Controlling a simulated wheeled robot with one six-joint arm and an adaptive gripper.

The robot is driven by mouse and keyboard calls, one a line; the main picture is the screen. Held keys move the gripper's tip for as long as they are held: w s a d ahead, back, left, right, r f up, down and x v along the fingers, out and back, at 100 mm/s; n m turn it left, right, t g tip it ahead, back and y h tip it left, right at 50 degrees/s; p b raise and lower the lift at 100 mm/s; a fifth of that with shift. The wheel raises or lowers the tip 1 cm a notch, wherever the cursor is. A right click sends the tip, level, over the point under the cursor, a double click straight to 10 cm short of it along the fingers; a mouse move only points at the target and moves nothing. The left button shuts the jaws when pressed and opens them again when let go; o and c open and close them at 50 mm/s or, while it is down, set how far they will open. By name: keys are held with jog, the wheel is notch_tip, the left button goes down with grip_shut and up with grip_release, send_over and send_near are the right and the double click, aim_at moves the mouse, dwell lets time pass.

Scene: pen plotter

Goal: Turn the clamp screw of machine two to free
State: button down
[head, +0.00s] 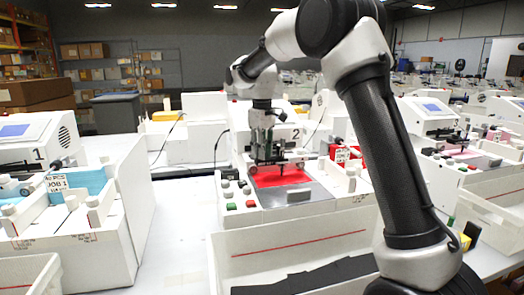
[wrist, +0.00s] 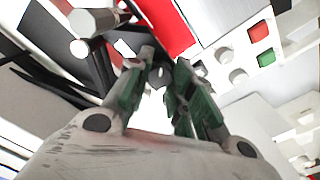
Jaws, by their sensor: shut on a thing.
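Machine two (head: 297,133), a white plotter marked "2", stands mid-picture in the head view with a red sheet (head: 282,177) on its grey bed. My gripper (head: 264,152) reaches down over its dark pen carriage (head: 281,163), behind the sheet. In the wrist view the two green-grey fingers of my gripper (wrist: 160,82) point at the carriage parts and are closed on the small clamp screw, which the fingers mostly hide. The screw's turn position cannot be told. The red sheet also shows at the top of the wrist view (wrist: 166,22).
Red and green buttons (head: 250,203) and grey knobs line machine two's left front. A white open bin (head: 300,245) stands before it. Machine one (head: 38,155), with blue sheets, stands left; another plotter (head: 425,112) stands right. Clear white table lies between machines one and two.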

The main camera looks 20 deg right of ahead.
jog(key=shift+n, duration=0.4)
jog(key=c, duration=1.2)
grip_release()
jog(key=shift+r, duration=0.1)
notch_tip(320, 180, up, 12)
